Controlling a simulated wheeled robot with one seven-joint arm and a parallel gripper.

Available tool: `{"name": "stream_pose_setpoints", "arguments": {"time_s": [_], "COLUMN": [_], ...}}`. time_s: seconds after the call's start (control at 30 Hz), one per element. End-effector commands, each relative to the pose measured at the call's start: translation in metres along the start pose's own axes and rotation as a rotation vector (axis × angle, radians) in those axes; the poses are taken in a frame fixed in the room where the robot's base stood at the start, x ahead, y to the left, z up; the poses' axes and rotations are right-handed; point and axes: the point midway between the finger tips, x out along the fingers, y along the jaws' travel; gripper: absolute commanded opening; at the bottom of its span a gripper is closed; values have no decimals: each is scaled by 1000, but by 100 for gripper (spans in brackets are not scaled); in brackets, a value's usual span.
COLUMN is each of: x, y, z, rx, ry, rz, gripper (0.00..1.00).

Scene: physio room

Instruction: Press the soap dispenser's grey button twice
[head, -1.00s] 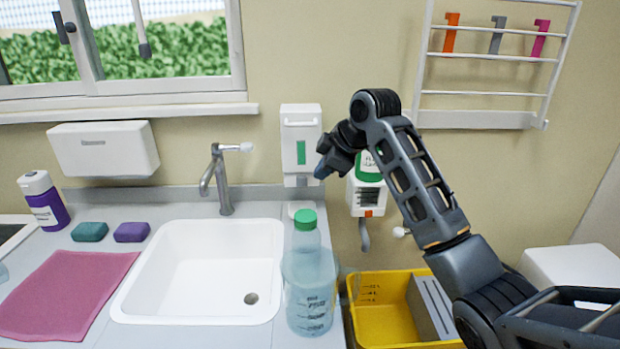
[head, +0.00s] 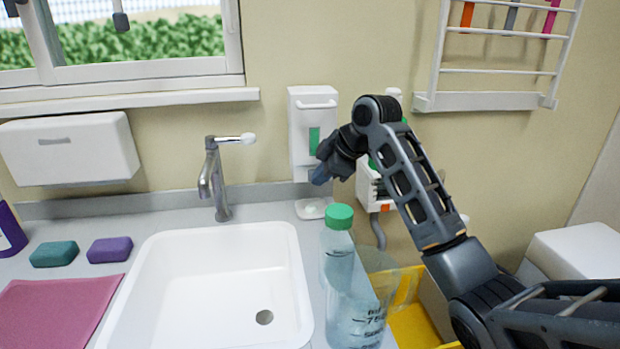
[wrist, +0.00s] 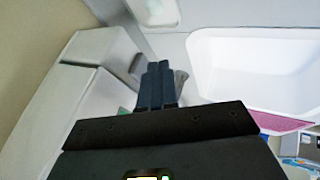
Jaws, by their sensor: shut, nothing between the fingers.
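The soap dispenser (head: 301,112) is a white wall box with a green window, right of the tap in the head view. Its white body also fills the left of the wrist view (wrist: 92,88). My gripper (head: 319,178) is at its lower right front, fingers shut and empty, tips pointing down-left. In the wrist view the shut fingers (wrist: 158,72) lie over a grey part at the dispenser's lower edge, probably the button (wrist: 181,79). The fingers hide much of it. I cannot tell whether they touch it.
A clear bottle with a green cap (head: 340,217) stands below my gripper, near the sink (head: 150,285). A white drip dish (head: 306,209) is under the dispenser. Another wall unit (head: 368,188) is behind my arm, a yellow bin (head: 412,325) below.

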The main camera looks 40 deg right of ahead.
Motion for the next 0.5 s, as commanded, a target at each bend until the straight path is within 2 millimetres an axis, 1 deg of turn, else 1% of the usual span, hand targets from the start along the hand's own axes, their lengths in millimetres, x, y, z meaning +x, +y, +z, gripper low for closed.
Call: {"name": "stream_pose_setpoints", "arguments": {"time_s": [0.13, 0.5], "x": [-3, -3], "y": [1, 1], "z": [6, 6], "rx": [1, 1], "ry": [-1, -1], "rz": [1, 0], "gripper": [0, 0]}}
